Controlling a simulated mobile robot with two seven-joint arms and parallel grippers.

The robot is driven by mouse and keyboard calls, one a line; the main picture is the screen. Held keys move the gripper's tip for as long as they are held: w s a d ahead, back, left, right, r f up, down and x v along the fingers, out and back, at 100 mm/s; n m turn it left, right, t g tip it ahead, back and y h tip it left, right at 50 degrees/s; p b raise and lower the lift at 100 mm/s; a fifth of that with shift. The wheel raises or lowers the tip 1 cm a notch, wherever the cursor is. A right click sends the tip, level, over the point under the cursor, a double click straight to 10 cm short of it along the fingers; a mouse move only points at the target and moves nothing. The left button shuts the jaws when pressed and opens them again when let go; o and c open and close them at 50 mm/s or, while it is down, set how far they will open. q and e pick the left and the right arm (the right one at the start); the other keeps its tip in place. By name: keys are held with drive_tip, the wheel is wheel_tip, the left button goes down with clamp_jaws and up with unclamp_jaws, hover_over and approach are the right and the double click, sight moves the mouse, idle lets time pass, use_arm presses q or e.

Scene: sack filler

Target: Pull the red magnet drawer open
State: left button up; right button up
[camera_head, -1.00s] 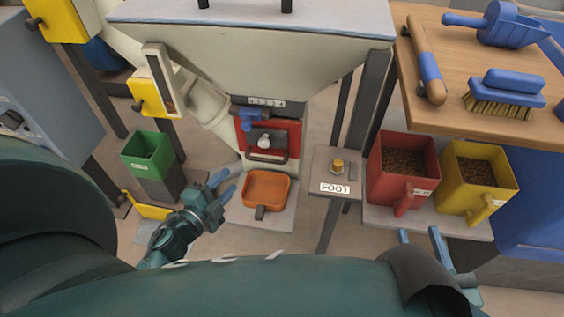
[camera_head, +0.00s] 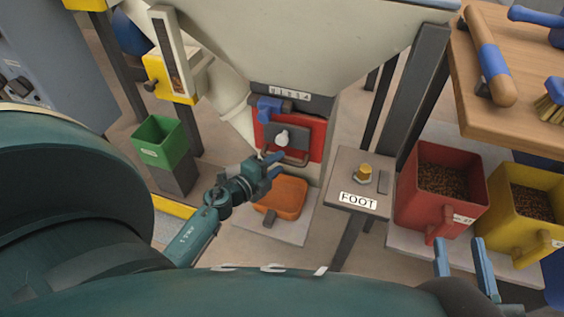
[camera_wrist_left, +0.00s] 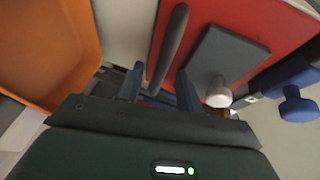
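The red magnet drawer (camera_head: 311,141) sits in the filler's lower throat, with a dark bar handle (camera_head: 287,160) low on its front. A grey plate with a white knob (camera_head: 282,138) is on that front. In the left wrist view the red front (camera_wrist_left: 240,22) and the dark handle bar (camera_wrist_left: 170,48) are close ahead. My left gripper (camera_head: 273,163) is at the handle. Its two blue fingers (camera_wrist_left: 159,88) are apart, with the near end of the bar between them; contact is not clear. My right gripper (camera_head: 463,262) is open and empty at the lower right.
An orange scoop or tray (camera_head: 288,196) lies just below the drawer. A blue knob (camera_head: 268,108) is above it. The FOOT stand (camera_head: 345,172) is to the right, beside red (camera_head: 415,205) and yellow (camera_head: 505,222) bins. A green bin (camera_head: 160,150) is at left.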

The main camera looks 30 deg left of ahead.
use_arm(q)
drive_tip(key=shift+x, duration=1.4)
drive_tip(key=shift+c, duration=0.3)
clamp_jaws()
